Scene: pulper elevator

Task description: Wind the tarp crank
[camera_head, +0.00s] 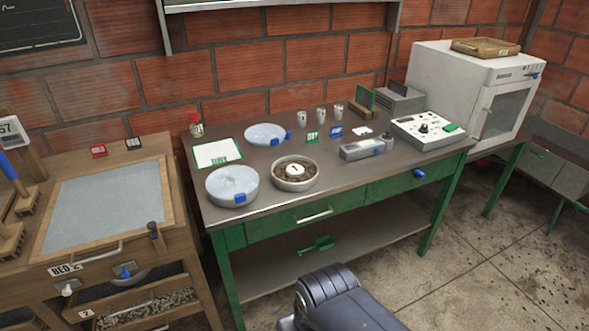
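I cannot make out a tarp or a crank for certain. A small dark upright handle (153,230) stands at the front right corner of the wooden bed (110,252) on the left; whether it is a crank I cannot tell. The bed has a grey flat panel (105,205) in its frame and a label that appears to read BED. A dark grey rounded part of my own arm shows at the bottom centre, in front of the bench. My gripper's fingers are not in view.
A green-legged bench (330,192) fills the middle, carrying round pans, small cups and a control box (428,131). A white oven-like cabinet (455,90) stands at the right. A brick wall closes the back.

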